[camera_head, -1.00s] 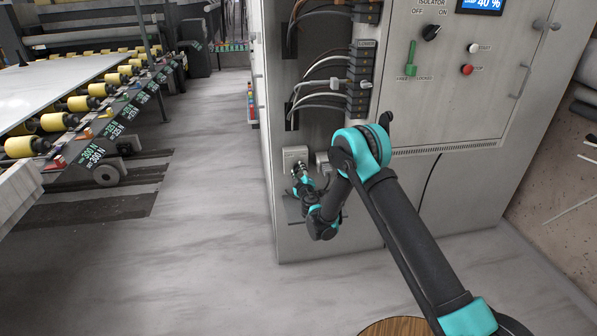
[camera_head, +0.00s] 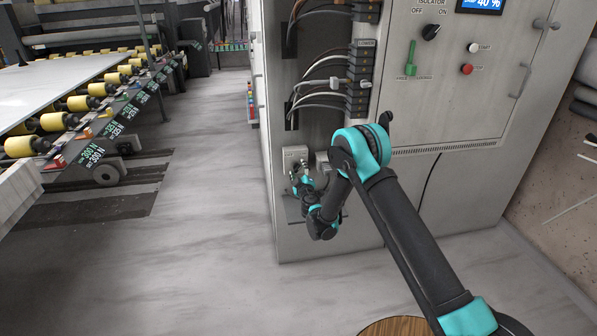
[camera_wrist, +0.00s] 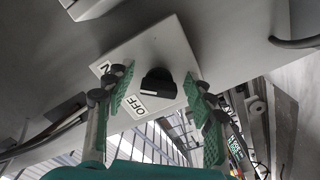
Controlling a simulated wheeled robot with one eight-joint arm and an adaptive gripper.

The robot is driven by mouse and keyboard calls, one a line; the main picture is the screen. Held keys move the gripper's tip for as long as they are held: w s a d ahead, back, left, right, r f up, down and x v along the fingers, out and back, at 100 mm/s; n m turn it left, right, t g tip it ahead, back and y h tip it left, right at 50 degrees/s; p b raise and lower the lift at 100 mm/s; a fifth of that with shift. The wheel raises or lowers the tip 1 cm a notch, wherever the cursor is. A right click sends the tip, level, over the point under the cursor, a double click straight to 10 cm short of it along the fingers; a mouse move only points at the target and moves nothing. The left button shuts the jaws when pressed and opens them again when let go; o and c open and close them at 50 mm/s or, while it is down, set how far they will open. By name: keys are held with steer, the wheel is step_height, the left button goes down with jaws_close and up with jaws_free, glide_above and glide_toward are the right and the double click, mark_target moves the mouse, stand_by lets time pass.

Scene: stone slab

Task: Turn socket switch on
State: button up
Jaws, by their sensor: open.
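The socket switch is a black rotary knob (camera_wrist: 158,84) on a pale square plate (camera_wrist: 178,42) in the wrist view. The plate is marked OFF beside the knob, with another partly hidden label near its left corner. A light pointer mark on the knob faces the OFF side. My gripper (camera_wrist: 163,97) is open, with one green-padded finger on each side of the knob and a gap showing on both sides. In the head view, the switch box (camera_head: 294,153) is low on the cabinet's left part, with my gripper (camera_head: 300,176) right in front of it, partly covering it.
The grey cabinet (camera_head: 455,105) has an isolator knob (camera_head: 431,32), start and stop buttons and a green lever (camera_head: 411,62). Cables and terminal blocks (camera_head: 360,80) sit above the switch. A roller conveyor (camera_head: 60,120) stands left; the floor between is clear.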

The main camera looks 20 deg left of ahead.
mark_target(298, 166)
step_height(298, 166, up, 10)
stand_by(0.6)
stand_by(0.4)
